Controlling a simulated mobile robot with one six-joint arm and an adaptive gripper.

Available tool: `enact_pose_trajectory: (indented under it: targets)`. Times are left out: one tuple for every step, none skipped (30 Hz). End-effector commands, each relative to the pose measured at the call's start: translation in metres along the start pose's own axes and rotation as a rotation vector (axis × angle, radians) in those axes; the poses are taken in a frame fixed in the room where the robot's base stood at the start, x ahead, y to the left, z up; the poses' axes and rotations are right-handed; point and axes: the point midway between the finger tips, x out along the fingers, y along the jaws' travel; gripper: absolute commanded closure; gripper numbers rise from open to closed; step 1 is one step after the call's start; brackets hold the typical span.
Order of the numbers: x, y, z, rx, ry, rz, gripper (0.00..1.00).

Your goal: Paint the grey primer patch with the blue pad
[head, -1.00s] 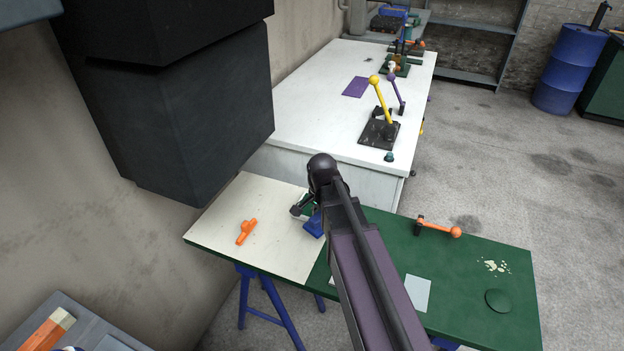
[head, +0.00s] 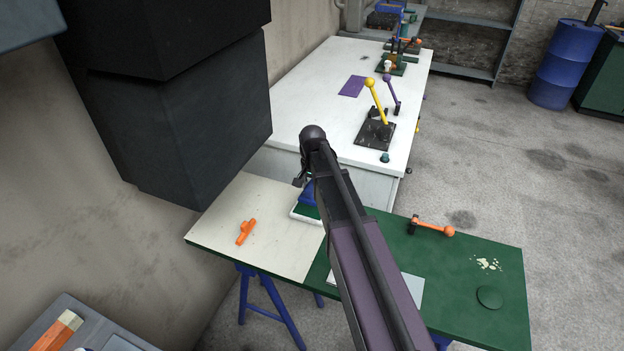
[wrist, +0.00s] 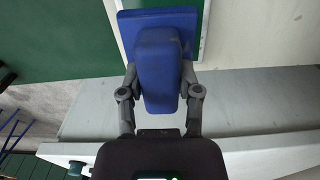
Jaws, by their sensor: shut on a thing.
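My gripper (wrist: 160,95) is shut on the grip of the blue pad (wrist: 158,65), a blue block on a wider blue plate. In the head view the blue pad (head: 308,193) shows just left of my arm, which hides most of the gripper. A white-rimmed tray with a green inside (head: 305,213) lies just below the pad in that view; its edge also shows in the wrist view (wrist: 206,30). I cannot tell whether the pad touches it. The grey primer patch (head: 413,291), a pale rectangle on the green board half, is partly covered by my arm.
An orange handle piece (head: 246,231) lies on the cream board half (head: 280,255). An orange-knobbed lever (head: 432,226), pale specks (head: 486,264) and a green disc (head: 490,297) are on the green half. The white bench (head: 320,95) behind carries several levers. Dark boxes (head: 195,130) stand out at left.

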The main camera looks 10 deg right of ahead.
Motion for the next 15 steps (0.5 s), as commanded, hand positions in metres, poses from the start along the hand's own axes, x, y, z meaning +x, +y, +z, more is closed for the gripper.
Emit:
enact_pose_trajectory:
  targets:
    - [-0.004, -0.0047, -0.0068, -0.018, 0.0, 0.0, 1.0]
    - [-0.0044, -0.0057, -0.0083, -0.027, 0.0, 0.0, 1.0]
    - [-0.0047, -0.0066, -0.0096, -0.036, 0.0, 0.0, 1.0]
    - [-0.0048, -0.007, -0.0102, -0.041, 0.0, 0.0, 1.0]
    - [-0.0047, -0.0072, -0.0104, -0.044, 0.0, 0.0, 1.0]
    - [-0.0045, -0.0072, -0.0103, -0.047, 0.0, 0.0, 1.0]
    - [-0.0043, -0.0071, -0.0101, -0.047, 0.0, 0.0, 1.0]
    - [-0.0042, -0.007, -0.0098, -0.047, 0.0, 0.0, 1.0]
    - [-0.0041, -0.0069, -0.0096, -0.047, 0.0, 0.0, 1.0]
    - [-0.004, -0.007, -0.0095, -0.047, 0.0, 0.0, 1.0]
    - [-0.004, -0.007, -0.0095, -0.046, 0.0, 0.0, 1.0]
    - [-0.004, -0.0071, -0.0094, -0.046, 0.0, 0.0, 1.0]
    - [-0.004, -0.0071, -0.0094, -0.046, 0.0, 0.0, 1.0]
    - [-0.0039, -0.0072, -0.0094, -0.046, 0.0, 0.0, 1.0]
    - [-0.0036, -0.0072, -0.0093, -0.046, 0.0, 0.0, 1.0]
